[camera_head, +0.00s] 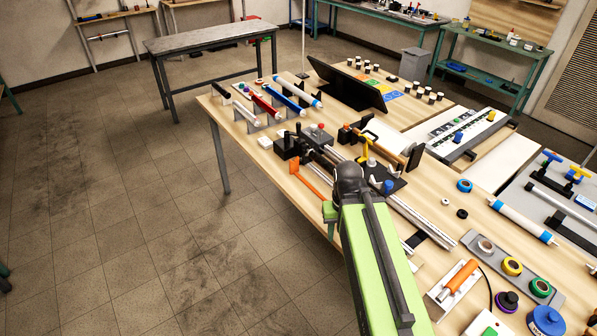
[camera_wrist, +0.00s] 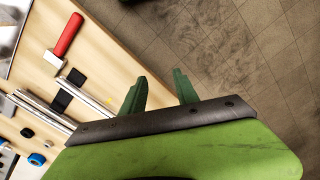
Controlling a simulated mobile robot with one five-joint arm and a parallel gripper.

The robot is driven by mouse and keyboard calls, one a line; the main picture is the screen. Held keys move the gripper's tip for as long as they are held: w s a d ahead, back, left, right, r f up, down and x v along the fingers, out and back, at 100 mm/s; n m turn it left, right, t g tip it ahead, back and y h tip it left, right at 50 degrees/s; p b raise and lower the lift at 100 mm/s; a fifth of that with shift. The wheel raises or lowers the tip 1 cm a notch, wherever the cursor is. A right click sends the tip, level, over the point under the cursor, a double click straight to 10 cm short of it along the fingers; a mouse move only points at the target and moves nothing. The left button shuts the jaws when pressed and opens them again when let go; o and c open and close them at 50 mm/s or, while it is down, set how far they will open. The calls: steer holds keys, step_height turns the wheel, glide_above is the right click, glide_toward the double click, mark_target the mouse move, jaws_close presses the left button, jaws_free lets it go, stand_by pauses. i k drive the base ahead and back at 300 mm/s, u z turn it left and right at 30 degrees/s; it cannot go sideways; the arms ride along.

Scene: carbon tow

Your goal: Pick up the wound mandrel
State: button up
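Several long rods lie side by side on grey supports at the table's far left end. I cannot tell for certain which is the wound mandrel. Another white rod with blue ends (camera_head: 522,221) lies at the right. My gripper (camera_wrist: 160,76) is open and empty, with its two green fingers apart, over the table edge and floor. In the head view my green arm mostly hides it. The rods are well beyond it.
A winding rig (camera_head: 310,146) with metal rails stands mid-table. A black screen (camera_head: 345,86) stands behind the rods. A tray of tape rolls (camera_head: 512,266) and an orange-handled roller (camera_head: 461,276) are near front right. The floor (camera_head: 150,220) left of the table is clear.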

mark_target(326, 164)
steer(key=u, duration=0.05)
steer(key=k, duration=0.6)
steer(key=u, duration=0.65)
steer(key=i, duration=1.95)
steer(key=u, duration=0.4)
